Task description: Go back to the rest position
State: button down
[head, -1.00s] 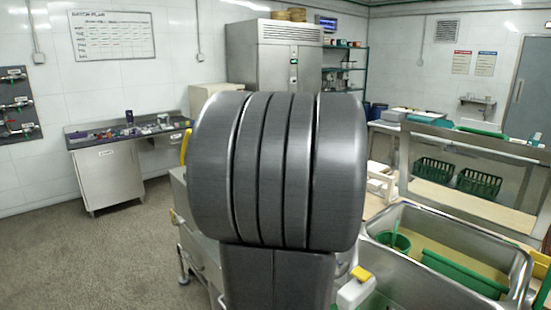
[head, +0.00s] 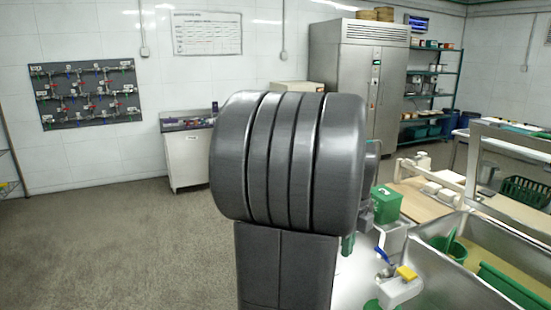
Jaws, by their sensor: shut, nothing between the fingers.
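My gripper is not visible in the head view. A large dark grey ribbed part of my own arm fills the middle of the picture and hides what stands behind it. No held object shows. The task names no other object.
A steel sink (head: 432,292) with a green bucket stands close at the right, beside a yellow sponge (head: 406,272) and a green box (head: 386,204). A steel cabinet (head: 345,80), a shelf rack (head: 437,90) and a side desk (head: 189,160) stand behind. Open floor (head: 110,245) lies at left.

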jog(key=shift+m, duration=0.5)
jog(key=shift+s+d+f, duration=0.15)
jog(key=shift+d+f, duration=0.05)
jog(key=shift+f, duration=0.45)
jog(key=shift+s+d+f, duration=0.2)
jog(key=shift+d+f, duration=0.05)
jog(key=shift+f, duration=0.4)
jog(key=shift+s+d+f, duration=0.15)
jog(key=shift+d+f, duration=0.05)
jog(key=shift+f, duration=0.45)
